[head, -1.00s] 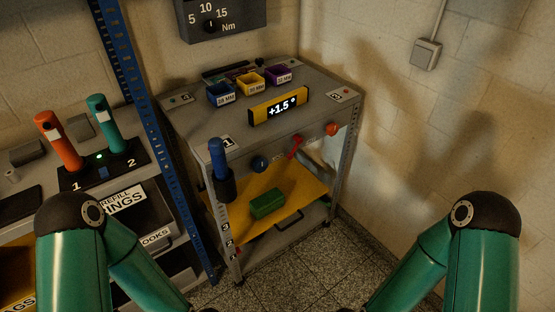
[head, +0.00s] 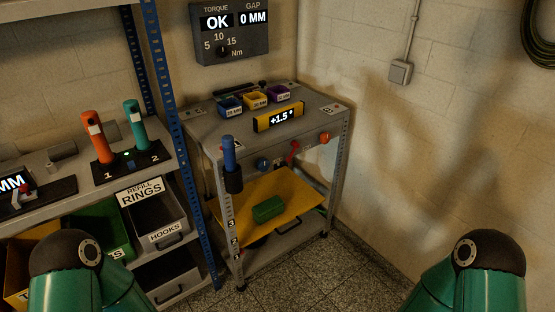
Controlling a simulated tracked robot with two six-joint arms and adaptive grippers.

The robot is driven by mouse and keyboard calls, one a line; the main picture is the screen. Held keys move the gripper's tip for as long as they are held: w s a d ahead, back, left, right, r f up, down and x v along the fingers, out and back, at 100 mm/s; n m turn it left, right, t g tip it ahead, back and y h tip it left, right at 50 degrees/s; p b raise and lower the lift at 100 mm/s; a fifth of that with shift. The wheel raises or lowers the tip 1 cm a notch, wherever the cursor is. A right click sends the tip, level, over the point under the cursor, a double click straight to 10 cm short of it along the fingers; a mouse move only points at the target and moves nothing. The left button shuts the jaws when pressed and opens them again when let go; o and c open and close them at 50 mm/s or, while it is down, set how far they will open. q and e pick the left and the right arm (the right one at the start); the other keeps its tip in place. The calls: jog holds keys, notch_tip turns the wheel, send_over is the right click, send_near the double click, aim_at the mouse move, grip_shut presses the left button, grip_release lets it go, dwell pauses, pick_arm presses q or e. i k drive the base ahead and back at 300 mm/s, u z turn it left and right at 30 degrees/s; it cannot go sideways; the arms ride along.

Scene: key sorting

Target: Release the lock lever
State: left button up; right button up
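A red lever (head: 293,152) sits on the front of the grey workbench cart (head: 205,138), below the yellow level display (head: 278,117) that reads +1.5°. A blue knob (head: 263,164) is to its left and an orange-red knob (head: 324,138) to its right. No label tells me which of these is the lock lever. Parts of both my green arms show at the bottom left and bottom right. Neither gripper is in view, and nothing of mine touches the cart.
A blue-handled tool (head: 229,154) stands in a holder at the cart's front left corner. A green box (head: 267,209) lies on the yellow shelf (head: 290,199). A shelf rack with a blue post (head: 183,160) stands close on the left. The floor (head: 345,270) in front right is clear.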

aim_at(296, 145)
jog(key=z, duration=0.05)
jog(key=i, duration=0.95)
jog(key=z, duration=1.3)
jog(key=i, duration=0.15)
jog(key=u, duration=0.3)
